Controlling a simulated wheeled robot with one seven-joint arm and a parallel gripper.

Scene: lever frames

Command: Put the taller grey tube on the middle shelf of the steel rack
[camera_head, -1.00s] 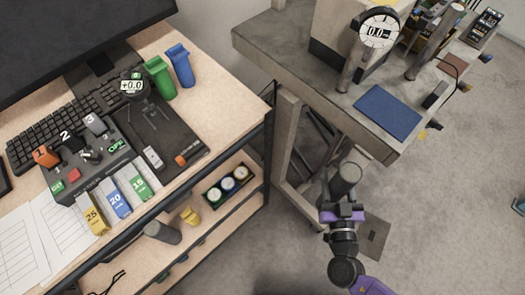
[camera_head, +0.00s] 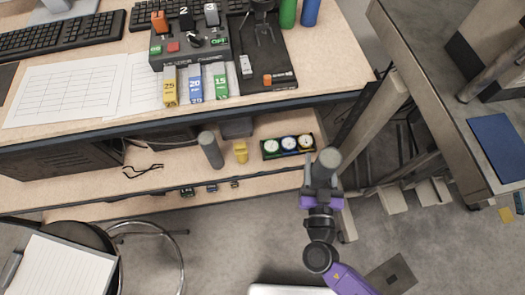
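My gripper (camera_head: 322,190), with purple parts, is in the lower right of the head view. It appears shut on a grey tube (camera_head: 327,162), held with its round end towards the camera. The fingers are largely hidden by the tube. Another grey tube (camera_head: 209,150) stands on the wooden shelf under the desk, left of my gripper and apart from it. I cannot tell from this angle which tube is taller. I cannot make out a steel rack with a middle shelf.
The shelf under the desk (camera_head: 90,188) also holds a yellow object (camera_head: 240,151) and a tray of dials (camera_head: 288,146). A stool (camera_head: 75,235) with a notepad stands at the lower left. A grey workbench (camera_head: 440,90) with a blue mat (camera_head: 498,145) is at the right.

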